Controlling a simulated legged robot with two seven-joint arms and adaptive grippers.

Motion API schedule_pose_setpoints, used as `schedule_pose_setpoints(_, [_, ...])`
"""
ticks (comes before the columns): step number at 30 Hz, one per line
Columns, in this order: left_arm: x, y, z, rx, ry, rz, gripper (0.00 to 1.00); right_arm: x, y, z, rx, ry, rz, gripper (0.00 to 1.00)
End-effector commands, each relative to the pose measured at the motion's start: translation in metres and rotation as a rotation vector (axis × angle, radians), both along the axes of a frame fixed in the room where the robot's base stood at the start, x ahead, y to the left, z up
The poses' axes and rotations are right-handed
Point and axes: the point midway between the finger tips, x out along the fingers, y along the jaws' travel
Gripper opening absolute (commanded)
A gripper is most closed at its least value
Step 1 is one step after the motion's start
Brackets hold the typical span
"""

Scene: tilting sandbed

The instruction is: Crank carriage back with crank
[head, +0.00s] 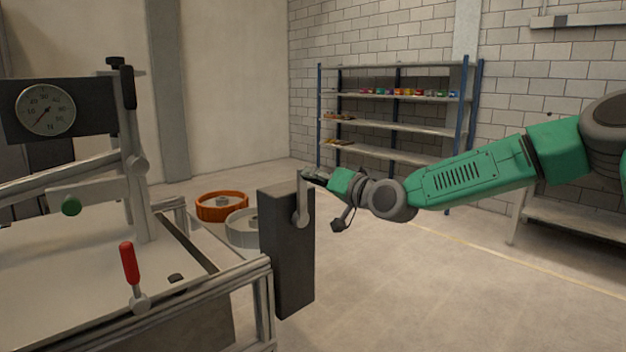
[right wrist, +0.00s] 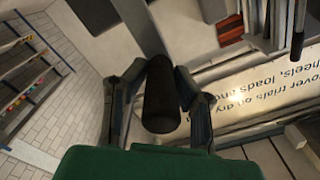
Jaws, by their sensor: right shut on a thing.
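The crank's grey arm (head: 302,203) is on the outer face of a dark box (head: 284,250) at the sandbed's near right corner. The crank arm points up from its pivot. My right gripper (head: 318,177) is at the crank's upper end. In the right wrist view its two fingers (right wrist: 160,105) are shut around the crank's black cylindrical handle (right wrist: 161,98). The gripper hides much of the handle in the head view. The carriage appears to be the upright grey frame (head: 137,170) with a dial gauge (head: 45,109), over the bed at left. My left gripper is out of view.
A red-handled lever (head: 130,264) stands on the near rail (head: 200,293). An orange ring-shaped bin (head: 221,206) and a pale one (head: 243,228) are on the floor behind the box. Shelves (head: 395,127) stand at the back wall.

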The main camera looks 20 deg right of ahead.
Motion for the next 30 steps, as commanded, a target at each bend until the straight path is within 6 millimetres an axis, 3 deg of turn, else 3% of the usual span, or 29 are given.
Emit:
schedule_pose_setpoints(5, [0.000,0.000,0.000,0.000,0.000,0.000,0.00,0.001,-0.003,-0.001,0.000,0.002,-0.005,0.00])
schedule_pose_setpoints(6, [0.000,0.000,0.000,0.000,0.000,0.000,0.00,0.001,-0.003,-0.002,0.000,0.002,-0.006,0.33])
schedule_pose_setpoints(7, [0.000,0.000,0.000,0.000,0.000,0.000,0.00,0.001,-0.003,-0.002,0.000,0.003,-0.005,0.43])
schedule_pose_setpoints(20, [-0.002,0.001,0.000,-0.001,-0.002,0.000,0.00,-0.008,-0.003,0.000,0.001,0.002,-0.002,0.43])
schedule_pose_setpoints(30, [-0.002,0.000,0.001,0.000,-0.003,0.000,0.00,-0.070,-0.030,-0.001,0.005,0.001,-0.003,0.43])
